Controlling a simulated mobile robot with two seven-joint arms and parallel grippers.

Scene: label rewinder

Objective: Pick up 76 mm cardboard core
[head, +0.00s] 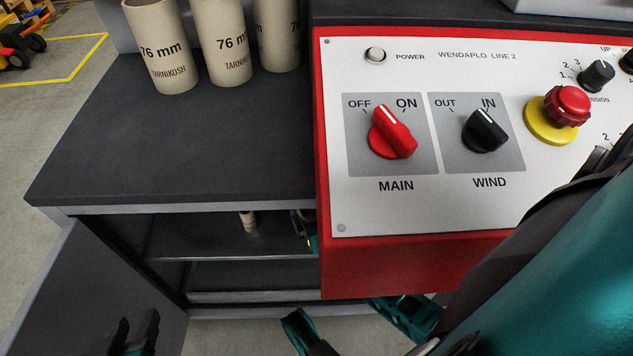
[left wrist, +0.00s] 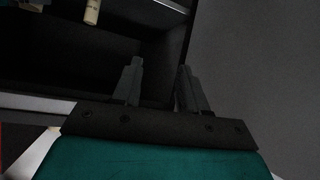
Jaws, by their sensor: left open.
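Three upright beige cardboard cores stand at the back of the dark cabinet top in the head view. The left core (head: 161,45) and the middle core (head: 221,42) are printed "76 mm". The third core (head: 277,35) is partly cut off by the top edge. My left gripper (head: 137,328) is low at the bottom left, in front of the cabinet and well below the cores. Its two dark fingers are apart and empty in the left wrist view (left wrist: 159,78).
The cabinet top (head: 180,140) is clear in front of the cores. A grey door (head: 95,285) stands open at left. A small pale cylinder (head: 249,222) is on the inner shelf (head: 200,243); a pale cylinder (left wrist: 92,12) shows in the left wrist view. A red-sided control panel (head: 420,215) borders the right.

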